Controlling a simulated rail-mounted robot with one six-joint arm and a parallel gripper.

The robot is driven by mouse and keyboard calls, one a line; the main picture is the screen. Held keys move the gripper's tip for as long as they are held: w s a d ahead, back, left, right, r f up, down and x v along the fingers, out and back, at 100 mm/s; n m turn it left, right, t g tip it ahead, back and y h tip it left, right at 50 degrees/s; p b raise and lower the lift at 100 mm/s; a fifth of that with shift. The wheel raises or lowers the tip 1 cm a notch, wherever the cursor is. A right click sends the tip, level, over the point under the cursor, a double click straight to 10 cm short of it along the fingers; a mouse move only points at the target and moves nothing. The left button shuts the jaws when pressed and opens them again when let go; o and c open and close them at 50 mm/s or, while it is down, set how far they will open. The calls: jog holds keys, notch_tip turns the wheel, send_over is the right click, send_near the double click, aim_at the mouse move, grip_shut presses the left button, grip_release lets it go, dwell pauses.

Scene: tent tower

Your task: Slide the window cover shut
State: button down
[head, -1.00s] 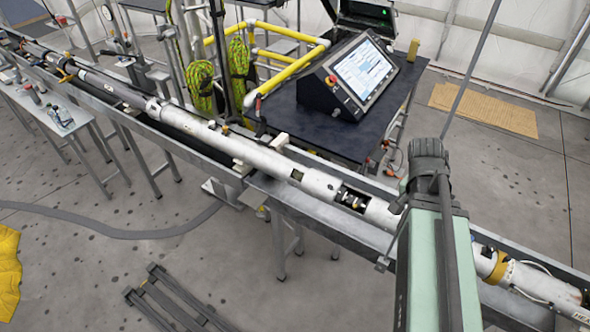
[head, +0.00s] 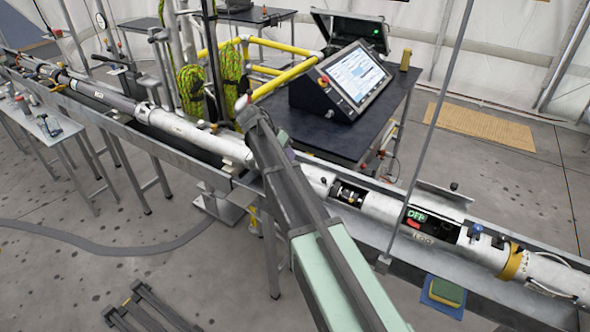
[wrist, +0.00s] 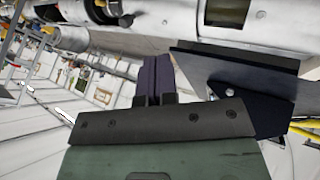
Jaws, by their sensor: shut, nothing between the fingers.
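The long white tube (head: 385,207) lies in a metal trough. One opening (head: 349,194) in it shows metal parts inside. A larger dark opening (head: 443,229) further right holds a green "OFF" label and a red part. A grey curved plate with a dark knob (head: 443,196) stands behind this opening; I cannot tell whether it is the window cover. My gripper (wrist: 157,65) is shut and empty in the wrist view, its dark fingers close to the tube (wrist: 165,17). I cannot tell whether they touch.
A control console (head: 345,80) stands on a dark table (head: 338,132) behind the tube. Yellow rails (head: 270,87) are beside it. A thin upright rod (head: 433,125) crosses the view in front of the tube.

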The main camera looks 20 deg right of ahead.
aim_at(321, 182)
jog(key=b+x, duration=0.3)
jog(key=x, duration=0.2)
jog(key=b+x, duration=0.4)
jog(key=x, duration=0.1)
jog(key=shift+a+f, duration=0.2)
jog(key=shift+a, duration=0.05)
jog(key=shift+s+d+r+p, duration=0.2)
jog(key=shift+s+d+r, duration=0.15)
jog(key=shift+s, duration=0.2)
jog(key=shift+s+d+r+p, duration=0.25)
jog(key=shift+s+d, duration=0.2)
jog(key=shift+s, duration=0.15)
jog(key=shift+s+d, duration=0.35)
